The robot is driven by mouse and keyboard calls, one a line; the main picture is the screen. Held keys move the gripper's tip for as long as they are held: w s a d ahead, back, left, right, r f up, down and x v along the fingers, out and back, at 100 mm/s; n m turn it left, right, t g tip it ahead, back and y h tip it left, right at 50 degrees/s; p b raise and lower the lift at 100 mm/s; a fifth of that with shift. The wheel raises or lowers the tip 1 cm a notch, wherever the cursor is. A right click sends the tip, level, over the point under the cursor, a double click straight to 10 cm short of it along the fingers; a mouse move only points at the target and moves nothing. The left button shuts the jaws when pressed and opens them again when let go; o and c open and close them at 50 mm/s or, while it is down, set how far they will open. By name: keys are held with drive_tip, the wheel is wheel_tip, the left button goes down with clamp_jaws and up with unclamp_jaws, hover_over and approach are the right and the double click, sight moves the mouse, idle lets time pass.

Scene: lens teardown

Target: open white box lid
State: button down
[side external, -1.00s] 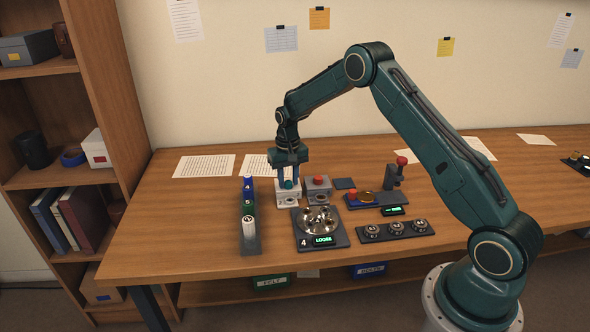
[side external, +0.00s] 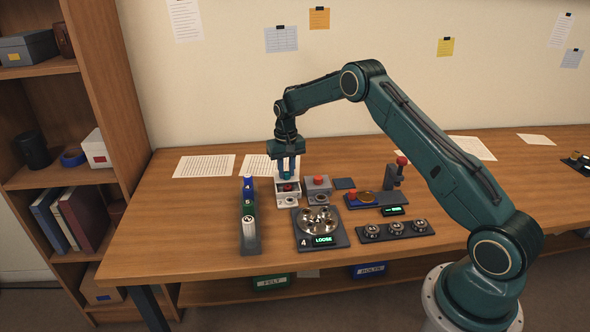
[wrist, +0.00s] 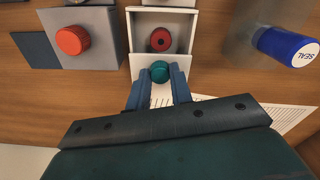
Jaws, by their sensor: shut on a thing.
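The white box (side external: 288,199) stands on the bench with its top open. A red round part with a dark centre (wrist: 160,40) shows inside the box (wrist: 192,35) in the wrist view. The white lid (side external: 288,161) is raised at the box's back edge, partly hidden behind my fingers. My gripper (side external: 286,174) is shut on the lid's teal knob (wrist: 160,71), with one blue finger on each side of it in the wrist view.
A grey box with a red knob (side external: 318,184) stands close on the right. A rack of coloured cylinders (side external: 249,235) stands at the left front. A tray marked LOOSE (side external: 340,236) lies in front. Paper sheets lie behind on the left.

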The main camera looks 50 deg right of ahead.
drive_tip(key=shift+w+d, duration=0.35)
drive_tip(key=shift+w, duration=0.05)
drive_tip(key=c, duration=1.2)
unclamp_jaws()
drive_tip(key=shift+c, duration=0.2)
drive_tip(key=shift+r, duration=0.1)
wheel_tip(320, 180, up, 14)
